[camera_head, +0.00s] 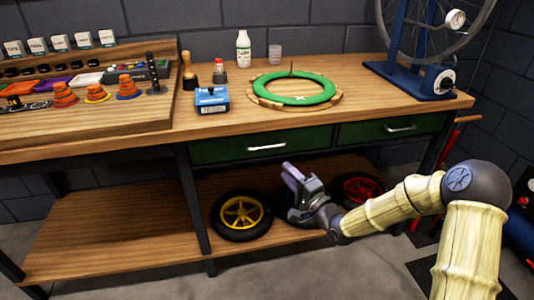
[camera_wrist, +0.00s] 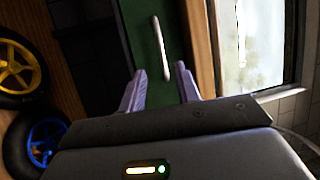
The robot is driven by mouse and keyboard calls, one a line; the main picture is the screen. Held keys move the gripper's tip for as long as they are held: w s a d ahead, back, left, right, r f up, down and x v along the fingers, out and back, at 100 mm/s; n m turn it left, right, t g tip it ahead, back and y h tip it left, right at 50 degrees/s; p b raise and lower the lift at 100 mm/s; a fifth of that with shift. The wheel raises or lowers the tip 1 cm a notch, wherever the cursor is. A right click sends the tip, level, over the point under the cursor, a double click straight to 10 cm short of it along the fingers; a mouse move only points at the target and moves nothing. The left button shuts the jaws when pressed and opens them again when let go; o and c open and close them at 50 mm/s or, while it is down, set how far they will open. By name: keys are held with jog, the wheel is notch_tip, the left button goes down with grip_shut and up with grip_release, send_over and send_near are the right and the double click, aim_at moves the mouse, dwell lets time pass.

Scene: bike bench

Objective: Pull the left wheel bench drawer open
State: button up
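The left drawer (camera_head: 225,151) has a green front and a pale bar handle (camera_head: 266,147). It looks flush under the benchtop. My gripper (camera_head: 290,170) is in front of and below the drawer, to the right of the handle in the head view. In the wrist view the picture is turned sideways; the green drawer front (camera_wrist: 143,15) and handle (camera_wrist: 161,47) appear ahead of my gripper (camera_wrist: 159,87). Its two purple fingers are apart with nothing between them. The handle lies beyond the fingertips, not between them.
A second green drawer (camera_head: 360,133) is to the right. Yellow (camera_head: 241,212), red (camera_head: 358,188) and blue (camera_wrist: 45,142) wheels are on the lower shelf (camera_head: 130,242). On the benchtop are a green ring (camera_head: 300,88), a blue box (camera_head: 212,102) and a wheel stand (camera_head: 405,78).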

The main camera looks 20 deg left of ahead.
aim_at(267, 151)
jog(key=b+x, duration=0.2)
jog(key=x, duration=0.9)
jog(key=shift+a, duration=0.1)
grip_shut()
